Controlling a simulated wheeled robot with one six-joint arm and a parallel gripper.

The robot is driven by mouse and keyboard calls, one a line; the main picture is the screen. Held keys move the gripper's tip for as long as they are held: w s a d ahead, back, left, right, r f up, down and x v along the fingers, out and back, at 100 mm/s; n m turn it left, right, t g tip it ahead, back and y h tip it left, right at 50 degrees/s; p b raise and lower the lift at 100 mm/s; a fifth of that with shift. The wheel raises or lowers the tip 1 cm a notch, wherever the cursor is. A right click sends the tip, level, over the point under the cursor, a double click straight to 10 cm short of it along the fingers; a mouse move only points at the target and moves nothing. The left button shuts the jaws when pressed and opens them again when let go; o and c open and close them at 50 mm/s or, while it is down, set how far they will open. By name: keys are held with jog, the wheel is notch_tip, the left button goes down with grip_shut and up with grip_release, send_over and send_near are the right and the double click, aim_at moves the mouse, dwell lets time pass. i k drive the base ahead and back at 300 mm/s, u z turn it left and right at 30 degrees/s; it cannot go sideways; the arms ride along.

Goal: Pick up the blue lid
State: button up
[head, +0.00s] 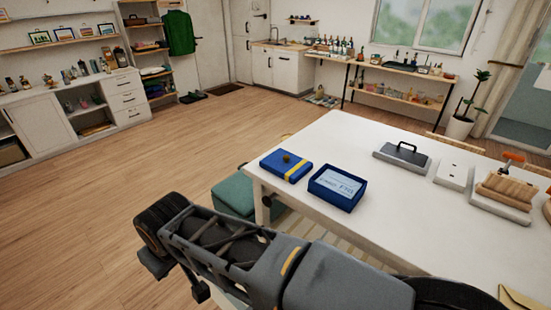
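The blue lid (286,167) lies flat near the left corner of the white table. It has a yellow stripe and a small dark knob on top. The open blue box (330,200) stands just right of it, a small gap apart, with a pale printed sheet inside. My arm crosses the foreground from the lower right to the left, in front of the table's near-left side. I cannot make out my gripper's fingers in this view. The lid shows nothing holding it.
The white table (375,225) has bare room around the box. Farther right are a grey tray with a black handle (402,156), a white plate (454,176) and a board with tan rolls (502,192). A teal stool (232,191) stands by the table's left end. Open wood floor (110,195) lies left.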

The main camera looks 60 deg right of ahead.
aim_at(288, 166)
jog(key=z, duration=0.5)
jog(key=i, duration=0.8)
jog(key=z, duration=1.3)
jog(key=i, duration=0.45)
jog(key=z, duration=0.45)
